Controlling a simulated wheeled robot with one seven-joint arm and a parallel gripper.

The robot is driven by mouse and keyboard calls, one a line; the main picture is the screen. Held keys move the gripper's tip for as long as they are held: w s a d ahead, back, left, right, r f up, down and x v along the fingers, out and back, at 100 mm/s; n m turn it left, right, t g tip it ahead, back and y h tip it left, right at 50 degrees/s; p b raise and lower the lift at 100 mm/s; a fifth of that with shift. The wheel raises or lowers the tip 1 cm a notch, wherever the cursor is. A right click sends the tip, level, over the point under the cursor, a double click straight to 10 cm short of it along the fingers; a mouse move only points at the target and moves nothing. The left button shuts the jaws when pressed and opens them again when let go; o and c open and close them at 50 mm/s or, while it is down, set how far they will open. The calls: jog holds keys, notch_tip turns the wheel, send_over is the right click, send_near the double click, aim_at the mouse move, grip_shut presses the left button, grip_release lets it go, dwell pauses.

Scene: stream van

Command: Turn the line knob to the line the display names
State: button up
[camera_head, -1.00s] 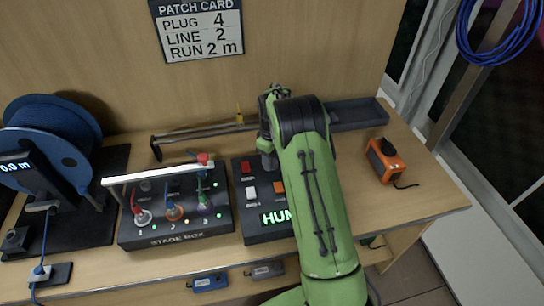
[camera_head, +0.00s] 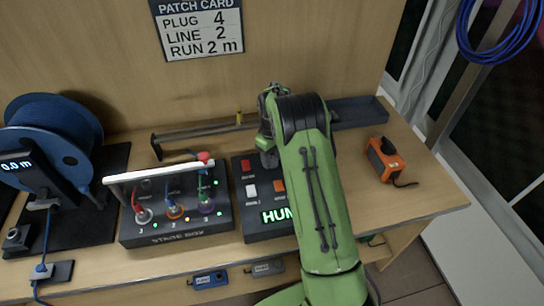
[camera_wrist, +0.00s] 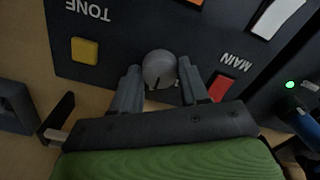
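The line knob (camera_wrist: 159,69) is a round grey knob on a dark panel (camera_wrist: 110,62) in the wrist view, with a dark pointer mark on its near side. My gripper (camera_wrist: 160,76) has one finger on each side of the knob, and both fingertips appear to touch it. In the head view my arm hides the knob and the right part of the dark box (camera_head: 246,222). Its green display (camera_head: 273,216) reads "HUM", with the rest hidden. The patch card (camera_head: 198,28) on the wall reads plug 4, line 2, run 2 m.
The stage box (camera_head: 178,238) with several coloured plugs and a white bar stands left of the dark box. A blue cable reel (camera_head: 60,130) is at far left. An orange device (camera_head: 386,160) sits at right. A yellow button (camera_wrist: 85,50) and red switch (camera_wrist: 220,88) flank the knob.

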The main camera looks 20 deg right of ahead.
aim_at(272, 160)
jog(key=o, duration=0.4)
notch_tip(272, 160, up, 16)
jog(key=p, duration=0.3)
jog(key=shift+f, duration=0.1)
jog(key=s+a+r+m+t, duration=0.1)
jog(key=s+a+r+t, duration=0.1)
jog(key=s+a+r, duration=0.4)
jog(key=s+a+r+m+t, duration=0.1)
jog(key=s+r, duration=0.7)
jog(key=s, duration=0.2)
jog(key=s+a+f+t, duration=0.1)
jog(key=s, duration=0.4)
jog(key=s+a+f+m, duration=0.1)
jog(key=s, duration=0.5)
jog(key=s+a+f+t, duration=0.1)
jog(key=s+f, duration=0.1)
jog(key=s, duration=0.3)
jog(key=shift+s+a+m+t, duration=0.15)
jog(key=shift+s+m+t, duration=0.15)
jog(key=shift+s, duration=0.05)
